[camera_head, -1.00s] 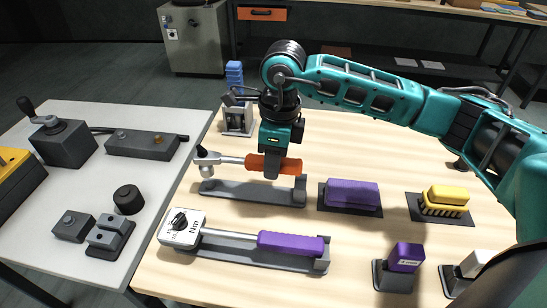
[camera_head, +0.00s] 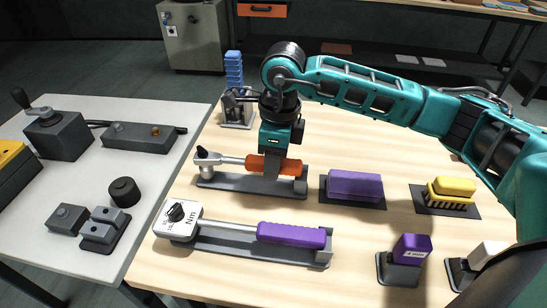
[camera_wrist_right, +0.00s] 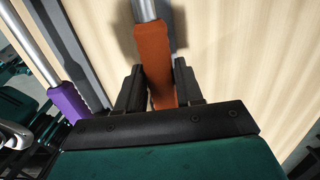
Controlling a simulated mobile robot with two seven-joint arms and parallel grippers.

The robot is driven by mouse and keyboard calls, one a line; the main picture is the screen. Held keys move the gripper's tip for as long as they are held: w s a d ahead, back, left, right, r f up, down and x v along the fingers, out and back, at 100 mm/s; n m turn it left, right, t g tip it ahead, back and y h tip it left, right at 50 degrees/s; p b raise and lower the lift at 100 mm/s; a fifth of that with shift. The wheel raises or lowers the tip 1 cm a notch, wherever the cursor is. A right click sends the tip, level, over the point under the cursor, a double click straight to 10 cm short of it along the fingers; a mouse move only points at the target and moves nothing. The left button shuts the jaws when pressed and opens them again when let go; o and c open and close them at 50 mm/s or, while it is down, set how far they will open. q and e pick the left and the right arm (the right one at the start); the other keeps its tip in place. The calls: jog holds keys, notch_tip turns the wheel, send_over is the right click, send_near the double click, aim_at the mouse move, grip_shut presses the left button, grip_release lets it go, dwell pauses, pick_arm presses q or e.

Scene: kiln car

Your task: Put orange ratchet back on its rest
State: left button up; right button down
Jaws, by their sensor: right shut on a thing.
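The orange ratchet (camera_head: 268,164) has an orange handle, a silver shaft and a round head with a black knob. My right gripper (camera_head: 273,172) is shut on its handle from above; the orange handle (camera_wrist_right: 154,55) also shows between the jaws in the right wrist view. The long grey rest (camera_head: 240,184) lies on the wooden table directly under the ratchet. The ratchet lies along the rest, very low over it or touching; I cannot tell which. The gripper hides part of the handle. My left gripper is not in view.
A torque wrench with a purple grip (camera_head: 290,235) lies on its own rest in front. A purple block (camera_head: 355,185) and a yellow brush (camera_head: 452,188) stand to the right. A metal fixture (camera_head: 237,110) is behind. A white side table (camera_head: 75,190) stands at left.

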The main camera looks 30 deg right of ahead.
jog(key=shift+f+b, duration=0.45)
jog(key=shift+f, duration=0.1)
jog(key=c, duration=0.6)
grip_release()
jog(key=shift+c, duration=0.2)
jog(key=shift+r, duration=0.15)
jog(key=shift+r+p, duration=2.3)
jog(key=shift+r, duration=1.1)
